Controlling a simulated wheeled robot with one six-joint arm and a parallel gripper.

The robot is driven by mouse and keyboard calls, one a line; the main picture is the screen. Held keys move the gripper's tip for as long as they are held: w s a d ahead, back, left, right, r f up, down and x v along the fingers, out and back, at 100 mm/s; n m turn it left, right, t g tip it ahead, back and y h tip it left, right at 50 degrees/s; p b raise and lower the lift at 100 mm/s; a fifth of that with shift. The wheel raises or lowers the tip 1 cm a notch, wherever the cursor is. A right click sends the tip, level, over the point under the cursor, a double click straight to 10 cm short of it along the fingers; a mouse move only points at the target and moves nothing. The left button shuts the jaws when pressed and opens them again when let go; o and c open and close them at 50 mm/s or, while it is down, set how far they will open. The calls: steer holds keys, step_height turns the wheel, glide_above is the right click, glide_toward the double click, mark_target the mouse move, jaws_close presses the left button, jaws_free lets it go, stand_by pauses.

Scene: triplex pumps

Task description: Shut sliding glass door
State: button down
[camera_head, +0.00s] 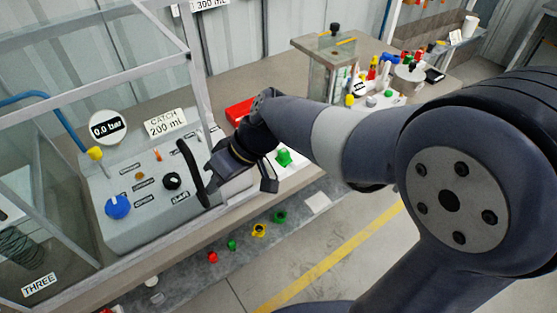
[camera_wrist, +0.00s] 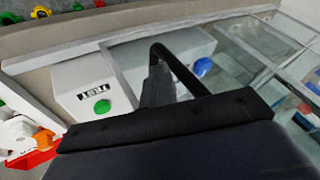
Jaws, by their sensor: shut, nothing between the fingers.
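The glass door's black curved handle (camera_head: 193,173) stands at the front of the glass enclosure (camera_head: 190,60), before a grey control panel. The clear pane is hard to make out, so I cannot tell how far it is open. My gripper (camera_head: 228,172) is just right of the handle, its fingers shut and empty. In the wrist view the shut fingers (camera_wrist: 158,86) reach up close beside the handle (camera_wrist: 180,66). I cannot tell whether they touch it. My gripper's dark body hides the lower part of that view.
The panel carries a blue knob (camera_head: 118,207) and a black knob (camera_head: 172,181). A white box with a green button (camera_wrist: 102,107) stands beside the enclosure. A red tray (camera_head: 240,110) is behind my gripper. Several coloured parts lie on the lower shelf. Floor with a yellow line (camera_head: 330,262) is clear.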

steer(key=s+a+p, duration=0.1)
steer(key=s+a, duration=0.8)
steer(key=a, duration=0.4)
steer(key=s+a+p, duration=0.1)
steer(key=s+a, duration=0.8)
steer(key=a, duration=0.5)
